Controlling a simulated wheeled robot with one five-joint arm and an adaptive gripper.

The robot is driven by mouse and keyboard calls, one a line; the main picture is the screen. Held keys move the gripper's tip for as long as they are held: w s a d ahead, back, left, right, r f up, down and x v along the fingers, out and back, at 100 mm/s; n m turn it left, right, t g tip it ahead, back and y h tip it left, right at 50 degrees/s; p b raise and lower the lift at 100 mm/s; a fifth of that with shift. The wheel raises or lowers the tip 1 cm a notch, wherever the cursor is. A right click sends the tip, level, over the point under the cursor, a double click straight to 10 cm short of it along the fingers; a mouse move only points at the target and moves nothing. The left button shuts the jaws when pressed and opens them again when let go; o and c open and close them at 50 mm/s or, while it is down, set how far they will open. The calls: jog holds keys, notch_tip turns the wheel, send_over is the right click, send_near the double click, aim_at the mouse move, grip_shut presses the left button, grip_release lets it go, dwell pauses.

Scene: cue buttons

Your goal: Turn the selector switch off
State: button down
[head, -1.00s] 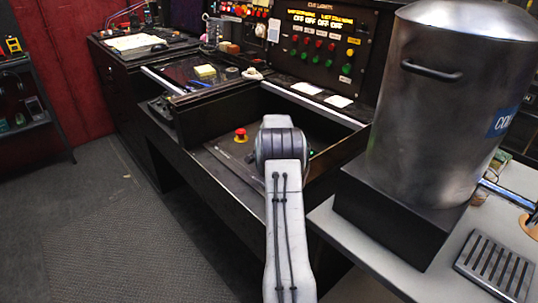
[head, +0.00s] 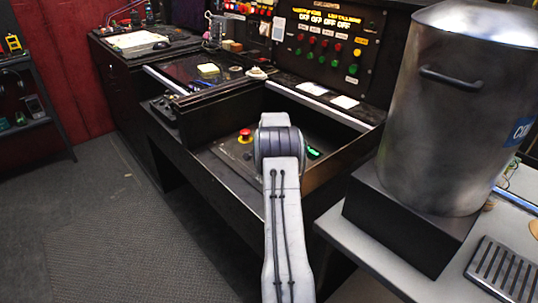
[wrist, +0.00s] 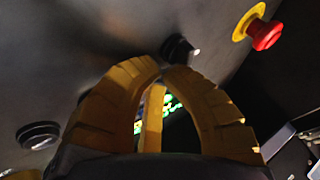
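In the wrist view my gripper (wrist: 163,68) has its yellow fingers curved together, their tips meeting or nearly so, with nothing visible between the tips. A black knob (wrist: 180,50) with a pale mark stands on the grey panel (wrist: 110,40) just beyond the fingertips; I cannot tell whether they touch. A second round black knob (wrist: 38,135) is at the lower left. I cannot tell for certain which one is the selector switch. In the head view my arm hides the gripper and both knobs.
A red mushroom button on a yellow ring (wrist: 266,34) is at the upper right in the wrist view; it also shows in the head view (head: 245,136). A green-lit display (head: 313,152) is right of my arm. A large metal urn (head: 457,110) stands at the right.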

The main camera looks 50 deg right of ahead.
jog(key=shift+w+d+r+b, duration=0.15)
jog(key=shift+w+d+b, duration=0.15)
jog(key=shift+w, duration=0.1)
dwell(0.3)
jog(key=shift+w+d, duration=0.15)
jog(key=shift+d, duration=0.05)
jog(key=shift+w+d+p, duration=0.3)
jog(key=shift+w+p, duration=0.05)
jog(key=shift+w, duration=0.05)
dwell(0.8)
jog(key=shift+a+f, duration=0.2)
jog(key=shift+f, duration=0.05)
jog(key=shift+a+b, duration=0.1)
jog(key=shift+b, duration=0.3)
jog(key=shift+s+a+b, duration=0.25)
jog(key=shift+a+b, duration=0.15)
jog(key=shift+a, duration=0.1)
jog(key=d+v, duration=0.1)
jog(key=v, duration=1.1)
jog(key=shift+s+r, duration=0.15)
jog(key=shift+r, duration=0.05)
jog(key=shift+d, duration=0.1)
